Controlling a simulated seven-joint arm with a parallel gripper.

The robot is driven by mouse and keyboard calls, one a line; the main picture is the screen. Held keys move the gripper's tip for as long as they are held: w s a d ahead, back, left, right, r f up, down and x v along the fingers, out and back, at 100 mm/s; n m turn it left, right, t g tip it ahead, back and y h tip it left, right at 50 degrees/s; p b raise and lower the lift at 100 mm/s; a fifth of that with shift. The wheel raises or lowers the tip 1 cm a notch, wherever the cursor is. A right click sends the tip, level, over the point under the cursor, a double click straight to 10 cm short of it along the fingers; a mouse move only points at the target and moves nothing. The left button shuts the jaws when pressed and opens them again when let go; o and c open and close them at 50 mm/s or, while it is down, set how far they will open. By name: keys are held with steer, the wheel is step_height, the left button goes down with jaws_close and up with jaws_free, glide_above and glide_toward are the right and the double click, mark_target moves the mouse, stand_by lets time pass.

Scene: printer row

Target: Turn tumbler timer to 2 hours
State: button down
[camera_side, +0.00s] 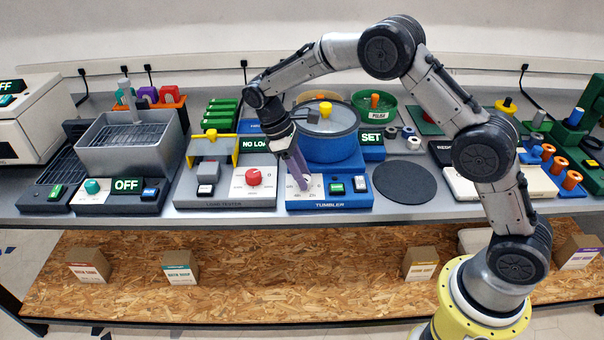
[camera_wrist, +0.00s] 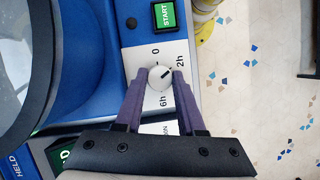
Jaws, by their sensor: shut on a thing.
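The blue tumbler (camera_side: 329,204) stands in the middle of the bench in the side view, with its blue drum (camera_side: 329,147) behind its control panel. Its timer knob (camera_wrist: 157,78) is white and round, on a white plate marked 0, 2h and 6h. A dark pointer mark on the knob points toward the 2h label. My gripper (camera_wrist: 159,74) is shut on the knob, with one purple finger on each side. In the side view my gripper (camera_side: 304,184) reaches down to the panel's left part and hides the knob.
A green START button (camera_wrist: 164,15) is near the dial. A display (camera_side: 371,138) beside the drum reads SET. The load tester (camera_side: 226,197) with a red knob (camera_side: 253,177) stands close on the left. A dark round mat (camera_side: 401,183) lies on the right.

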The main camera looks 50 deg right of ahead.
stand_by(0.3)
steer(key=c, duration=0.5)
jaws_free()
steer(key=shift+r, duration=0.1)
steer(key=shift+v, duration=6.85)
